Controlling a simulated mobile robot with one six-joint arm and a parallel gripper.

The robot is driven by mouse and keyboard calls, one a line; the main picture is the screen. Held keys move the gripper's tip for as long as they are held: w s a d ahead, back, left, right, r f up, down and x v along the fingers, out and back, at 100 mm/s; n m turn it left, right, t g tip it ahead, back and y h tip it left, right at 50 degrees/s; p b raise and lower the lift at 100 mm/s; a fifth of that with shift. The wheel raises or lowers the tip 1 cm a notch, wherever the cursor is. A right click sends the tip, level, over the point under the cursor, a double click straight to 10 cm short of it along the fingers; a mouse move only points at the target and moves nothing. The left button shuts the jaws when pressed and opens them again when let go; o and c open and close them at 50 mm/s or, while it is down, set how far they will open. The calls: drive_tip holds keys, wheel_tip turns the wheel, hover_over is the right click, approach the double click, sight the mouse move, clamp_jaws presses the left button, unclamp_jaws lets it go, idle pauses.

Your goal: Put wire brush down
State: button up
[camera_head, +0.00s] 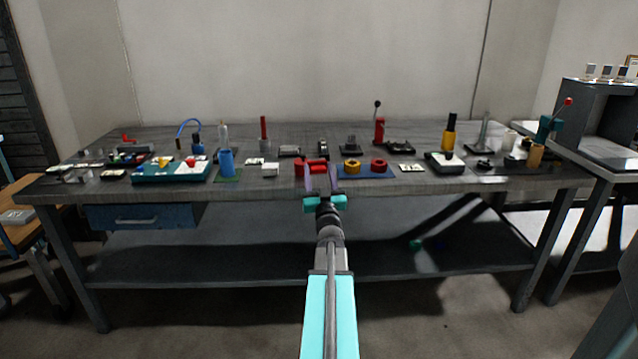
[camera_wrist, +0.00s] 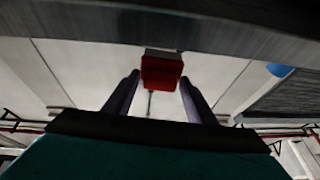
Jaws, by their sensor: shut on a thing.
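My gripper (camera_head: 321,183) is at the front edge of the workbench, near the middle, with its two dark fingers pointing toward the bench. It is shut on a red block-like thing, which I take to be the wire brush (camera_wrist: 162,72). In the wrist view it sits between the two fingertips (camera_wrist: 152,88), with a darker part at its upper edge. In the head view red shows between and beside the fingers, and I cannot clearly tell the brush from the red parts around it. Its bristles cannot be made out, nor whether it touches the bench.
The workbench (camera_head: 470,184) is crowded. Left of my gripper stand a blue cylinder (camera_head: 226,163) and a teal tray (camera_head: 150,178). Right are a red ring (camera_head: 378,165) and a yellow ring (camera_head: 352,166) on a blue mat, and a black-and-yellow tool (camera_head: 449,133). Bare strips show along the front edge.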

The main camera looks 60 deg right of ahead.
drive_tip(key=shift+f+b, duration=0.3)
drive_tip(key=shift+f, duration=1.45)
drive_tip(key=shift+f, duration=0.15)
drive_tip(key=o, duration=1.2)
drive_tip(key=shift+r, duration=0.25)
drive_tip(key=shift+p+v, duration=2.4)
drive_tip(key=shift+v, duration=3.65)
drive_tip(key=shift+f, duration=0.1)
